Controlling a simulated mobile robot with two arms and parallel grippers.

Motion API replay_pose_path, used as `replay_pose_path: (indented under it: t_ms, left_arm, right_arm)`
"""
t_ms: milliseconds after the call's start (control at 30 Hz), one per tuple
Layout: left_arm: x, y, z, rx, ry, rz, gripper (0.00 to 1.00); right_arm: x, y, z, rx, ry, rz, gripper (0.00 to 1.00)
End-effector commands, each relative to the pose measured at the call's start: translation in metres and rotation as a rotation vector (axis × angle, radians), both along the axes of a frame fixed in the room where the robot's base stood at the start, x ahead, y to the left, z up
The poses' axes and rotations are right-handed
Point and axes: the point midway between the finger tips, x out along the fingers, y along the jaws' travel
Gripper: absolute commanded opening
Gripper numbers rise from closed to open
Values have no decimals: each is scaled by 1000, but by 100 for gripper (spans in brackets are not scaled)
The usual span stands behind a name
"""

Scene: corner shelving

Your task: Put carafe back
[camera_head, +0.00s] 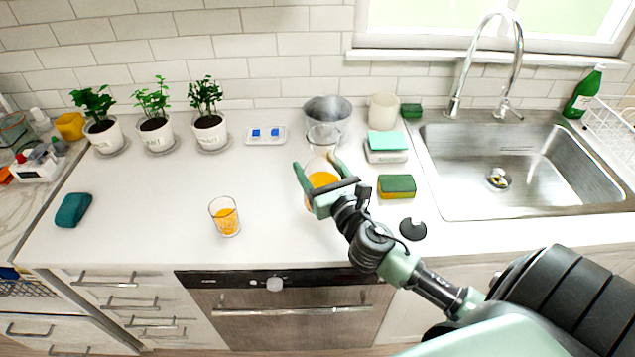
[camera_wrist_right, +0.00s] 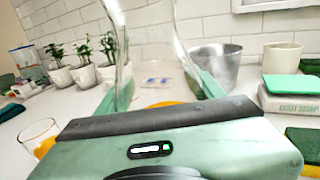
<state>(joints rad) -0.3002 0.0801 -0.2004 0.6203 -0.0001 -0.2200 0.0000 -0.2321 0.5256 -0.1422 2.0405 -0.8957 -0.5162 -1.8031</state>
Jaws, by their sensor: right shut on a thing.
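A clear glass carafe (camera_head: 320,168) with orange juice in its lower part stands upright at the middle of the counter. My right gripper (camera_head: 318,172) is shut around the carafe, with one finger on each side. In the right wrist view the carafe's glass (camera_wrist_right: 148,45) rises between the fingers. I cannot tell whether its base touches the counter. A drinking glass (camera_head: 225,217) with some orange juice stands apart to the left, and also shows in the right wrist view (camera_wrist_right: 39,133). My left gripper is not in view.
A metal pot (camera_head: 328,112), a cream cup (camera_head: 383,111), a soap box (camera_head: 386,150) and a sponge (camera_head: 397,186) stand behind and right. A black round lid (camera_head: 413,229) lies near the front. The sink (camera_head: 520,170) is right. Potted plants (camera_head: 157,133) line the wall; the left counter is mostly clear.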

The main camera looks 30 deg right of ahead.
Motion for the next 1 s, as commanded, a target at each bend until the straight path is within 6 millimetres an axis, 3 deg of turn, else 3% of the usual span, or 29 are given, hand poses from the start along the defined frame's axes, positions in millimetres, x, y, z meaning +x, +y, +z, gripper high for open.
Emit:
replay_pose_path:
  t_ms: [333,800,833,900,1000]
  left_arm:
    - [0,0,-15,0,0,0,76]
    - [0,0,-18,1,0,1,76]
    - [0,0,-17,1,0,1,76]
    - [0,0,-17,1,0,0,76]
    - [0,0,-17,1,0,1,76]
  right_arm:
    - [1,0,-38,0,-6,-1,0]
    - [1,0,-45,-1,-6,1,0]
    - [0,0,-47,0,0,0,76]
    - [0,0,-46,0,0,0,90]
    - [0,0,-47,0,0,0,90]
